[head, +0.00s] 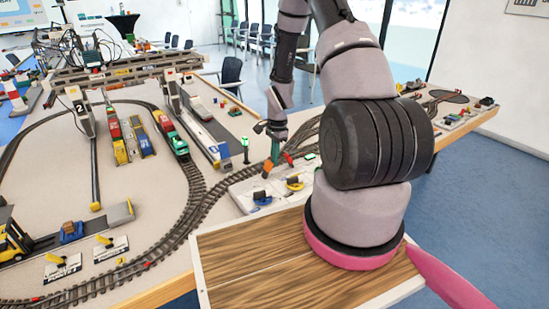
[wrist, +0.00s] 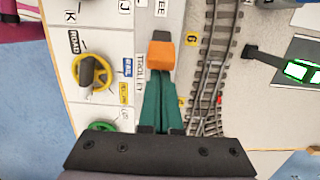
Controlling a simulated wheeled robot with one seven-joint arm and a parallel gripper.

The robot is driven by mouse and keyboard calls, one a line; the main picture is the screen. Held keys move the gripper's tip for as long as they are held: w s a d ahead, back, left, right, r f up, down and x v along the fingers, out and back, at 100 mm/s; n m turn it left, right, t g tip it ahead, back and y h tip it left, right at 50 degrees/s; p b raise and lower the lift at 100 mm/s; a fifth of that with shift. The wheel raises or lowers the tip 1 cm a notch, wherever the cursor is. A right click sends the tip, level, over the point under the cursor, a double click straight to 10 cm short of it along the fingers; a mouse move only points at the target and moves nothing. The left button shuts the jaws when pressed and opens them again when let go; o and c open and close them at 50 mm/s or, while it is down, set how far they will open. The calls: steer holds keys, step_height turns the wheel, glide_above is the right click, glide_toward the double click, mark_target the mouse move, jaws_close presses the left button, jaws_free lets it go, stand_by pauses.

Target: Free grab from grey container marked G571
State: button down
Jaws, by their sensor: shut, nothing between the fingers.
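My gripper (head: 275,165) hangs over the white control panels (head: 245,190) in the head view. A green wheel (wrist: 102,127) is partly hidden.
Curved railway track (head: 190,215) runs beside the panels. A green locomotive (head: 178,143) and yellow and blue wagons (head: 144,142) stand on rails. A yellow forklift (head: 12,240) is at left. A wooden board (head: 255,270) lies under my arm in front.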

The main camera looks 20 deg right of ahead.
mark_target(268, 162)
steer(key=shift+s+a+r+h, duration=0.1)
steer(key=shift+a+r+h, duration=0.15)
steer(key=shift+a+h, duration=0.25)
stand_by(0.3)
steer(key=shift+s+a+r+t+h, duration=0.1)
steer(key=shift+a+r+t+h, duration=0.1)
steer(key=shift+a+h, duration=0.35)
steer(key=shift+s+a+r+t+h, duration=0.15)
steer(key=shift+a+h, duration=0.15)
steer(key=shift+h, duration=0.45)
steer(key=shift+s+a+r+t+h, duration=0.15)
steer(key=shift+a+t+h, duration=0.1)
steer(key=shift+a+h, duration=0.75)
steer(key=shift+r, duration=0.8)
